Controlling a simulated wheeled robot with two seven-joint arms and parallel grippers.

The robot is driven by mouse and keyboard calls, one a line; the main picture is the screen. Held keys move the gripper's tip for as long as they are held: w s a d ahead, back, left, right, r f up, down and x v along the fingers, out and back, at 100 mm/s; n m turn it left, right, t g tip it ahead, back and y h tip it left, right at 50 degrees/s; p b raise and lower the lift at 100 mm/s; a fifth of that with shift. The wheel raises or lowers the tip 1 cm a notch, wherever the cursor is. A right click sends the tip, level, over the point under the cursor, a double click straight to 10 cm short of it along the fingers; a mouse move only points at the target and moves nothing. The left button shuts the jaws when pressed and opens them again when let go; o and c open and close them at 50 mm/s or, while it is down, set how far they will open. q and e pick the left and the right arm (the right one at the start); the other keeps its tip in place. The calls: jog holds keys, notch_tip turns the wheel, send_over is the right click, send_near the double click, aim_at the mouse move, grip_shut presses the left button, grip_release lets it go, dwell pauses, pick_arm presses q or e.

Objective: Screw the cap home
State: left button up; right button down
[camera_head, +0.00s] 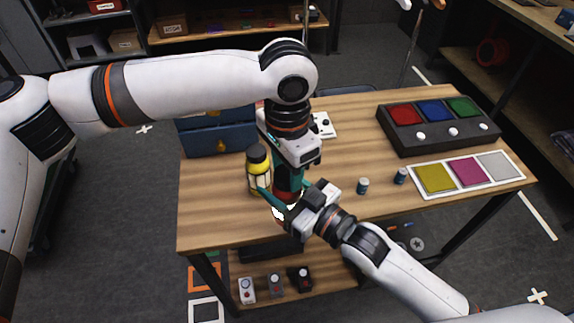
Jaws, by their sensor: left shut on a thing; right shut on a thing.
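My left gripper (288,172) points straight down over the table's front part, its teal fingers closed around a dark and red piece that looks like the cap (287,182). My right gripper (284,199) reaches in from the lower right, just below the left one, and is shut on a red and white container (280,212). The two held pieces are in line, one above the other. The fingers hide most of both, so I cannot tell how far the cap sits on the container. A yellow bottle with a black top (258,171) stands upright close to their left.
The wooden table (215,215) has a dark box with red, blue and green panels (440,135) at right. A card with yellow, magenta and grey squares (467,174) lies before it. Two small blue-topped cylinders (362,187) stand nearby. Blue drawers (220,138) stand at back left.

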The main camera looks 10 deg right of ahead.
pick_arm(q)
jog(key=shift+m, duration=0.9)
jog(key=o, duration=1.2)
jog(key=shift+c, duration=0.2)
notch_tip(320, 180, up, 12)
